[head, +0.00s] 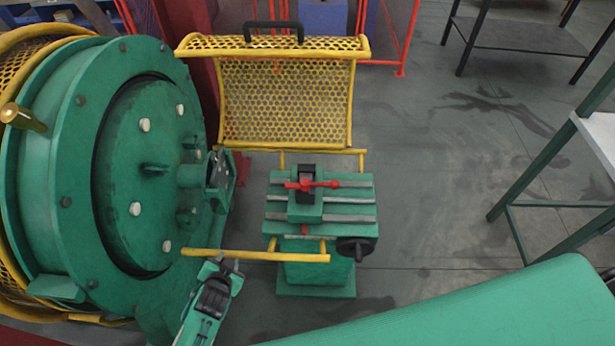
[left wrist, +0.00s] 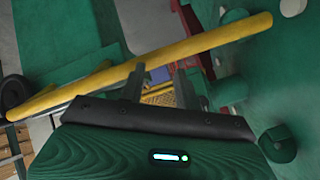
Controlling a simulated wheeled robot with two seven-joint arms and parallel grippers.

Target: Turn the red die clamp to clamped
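The red die clamp (head: 312,184) is a small red handle with a crossbar, on top of a green die block (head: 305,208) on the slotted green stand (head: 320,240). My left gripper (head: 226,263) is below and left of the clamp in the head view, apart from it, just under the near yellow bar (head: 255,255). In the left wrist view the two dark fingers of my left gripper (left wrist: 160,84) stand apart with nothing held between them, and the yellow bar (left wrist: 150,66) crosses close by them. The clamp cannot be made out there. My right gripper is not in view.
A yellow mesh guard (head: 285,100) with a black handle (head: 273,28) stands raised behind the stand. The large green drum (head: 140,170) fills the left. A black handwheel (head: 356,247) is at the stand's near right. Open grey floor (head: 450,190) lies to the right.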

